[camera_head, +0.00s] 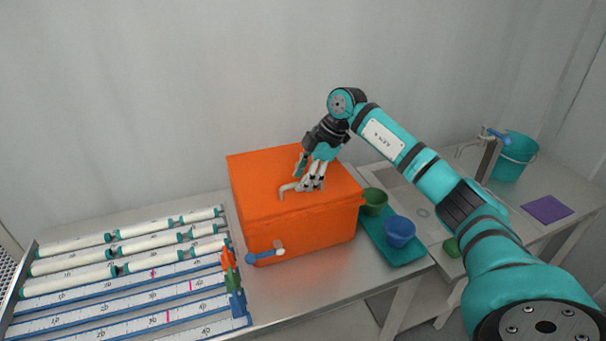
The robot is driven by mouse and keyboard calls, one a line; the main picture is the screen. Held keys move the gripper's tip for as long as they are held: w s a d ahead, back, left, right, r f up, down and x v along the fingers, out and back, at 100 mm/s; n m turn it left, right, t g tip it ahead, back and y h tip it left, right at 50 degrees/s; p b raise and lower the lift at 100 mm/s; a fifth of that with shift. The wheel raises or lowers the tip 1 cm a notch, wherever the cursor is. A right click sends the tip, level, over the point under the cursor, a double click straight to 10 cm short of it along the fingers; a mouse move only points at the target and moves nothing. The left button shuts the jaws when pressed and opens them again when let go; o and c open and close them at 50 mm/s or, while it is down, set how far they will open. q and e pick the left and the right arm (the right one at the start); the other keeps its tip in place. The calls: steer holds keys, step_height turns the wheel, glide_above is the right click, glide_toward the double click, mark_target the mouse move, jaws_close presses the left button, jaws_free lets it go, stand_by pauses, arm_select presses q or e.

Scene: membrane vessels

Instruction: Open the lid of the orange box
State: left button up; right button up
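The orange box (290,235) stands on the metal table, and its lid (256,177) lies closed on top. A grey handle (288,189) shows on the lid. My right gripper (309,186) comes down from above at the handle, with its fingers at the handle's right part. The fingers overlap the handle, and I cannot tell whether they are closed on it. My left gripper is not in view.
Left of the box, a rack holds white tubes (150,228) beside blue-edged rulers (120,300). A blue-handled tap (265,253) is at the box front. Right of the box, a teal tray (408,250) holds a green bowl (374,200) and a blue bowl (399,231). A bucket (514,157) stands farther right.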

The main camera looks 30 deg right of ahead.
steer(key=shift+f, duration=0.25)
jaws_close()
stand_by(0.3)
